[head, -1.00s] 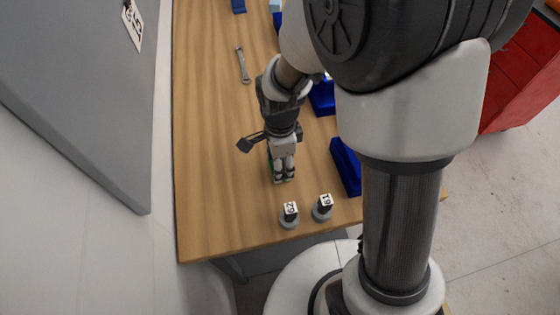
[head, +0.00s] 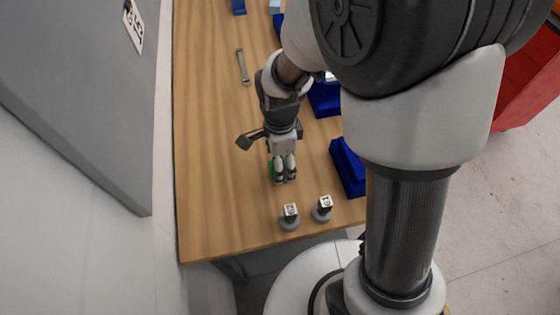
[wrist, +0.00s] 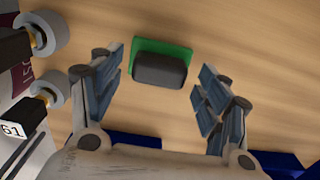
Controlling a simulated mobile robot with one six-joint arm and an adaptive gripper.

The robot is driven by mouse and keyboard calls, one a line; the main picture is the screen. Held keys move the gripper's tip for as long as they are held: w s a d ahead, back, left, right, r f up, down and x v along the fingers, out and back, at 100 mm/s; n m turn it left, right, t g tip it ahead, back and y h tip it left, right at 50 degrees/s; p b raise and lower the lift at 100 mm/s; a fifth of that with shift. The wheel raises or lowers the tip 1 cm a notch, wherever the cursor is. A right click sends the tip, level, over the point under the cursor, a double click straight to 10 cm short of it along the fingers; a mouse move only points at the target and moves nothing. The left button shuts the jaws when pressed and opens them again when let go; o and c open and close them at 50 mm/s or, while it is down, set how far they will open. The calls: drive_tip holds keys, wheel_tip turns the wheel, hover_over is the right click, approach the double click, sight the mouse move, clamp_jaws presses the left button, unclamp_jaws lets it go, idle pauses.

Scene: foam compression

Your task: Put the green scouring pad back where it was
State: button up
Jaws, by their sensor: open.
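The green scouring pad (wrist: 178,48) lies flat on the wooden table in the wrist view, with a dark grey block-shaped part (wrist: 160,71) on its near side. My gripper (wrist: 160,88) is open, with one finger on each side of the pad and a gap to the grey part on both sides. In the head view my gripper (head: 285,178) points down at the table near its front end. Only a green sliver of the pad (head: 271,169) shows there beside the fingers; the rest is hidden.
Two round grey pieces with number labels, one left (head: 290,217) and one right (head: 322,209), stand near the front edge. A blue holder (head: 349,166) is right of my gripper, and another (head: 324,98) is farther back. A wrench (head: 243,67) lies behind. The table's left side is clear.

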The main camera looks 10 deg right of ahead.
drive_tip(key=s+d+r+n+t+p, duration=0.1)
drive_tip(key=s+d+r+n+p, duration=0.15)
drive_tip(key=r, duration=0.65)
drive_tip(key=s+d+r+n+t+p, duration=0.15)
drive_tip(key=r+n, duration=0.25)
drive_tip(key=r, duration=0.6)
drive_tip(key=s+d+r+n+t, duration=0.1)
drive_tip(key=s+d+r+n, duration=0.1)
drive_tip(key=s+n, duration=0.3)
drive_tip(key=s+d+r+n+t, duration=0.1)
drive_tip(key=s+d+r+n, duration=0.1)
drive_tip(key=s+n, duration=0.3)
drive_tip(key=shift+s+d+r+b, duration=0.15)
drive_tip(key=shift+s+r+b, duration=0.15)
drive_tip(key=shift+r+b, duration=0.15)
drive_tip(key=shift+n, duration=0.25)
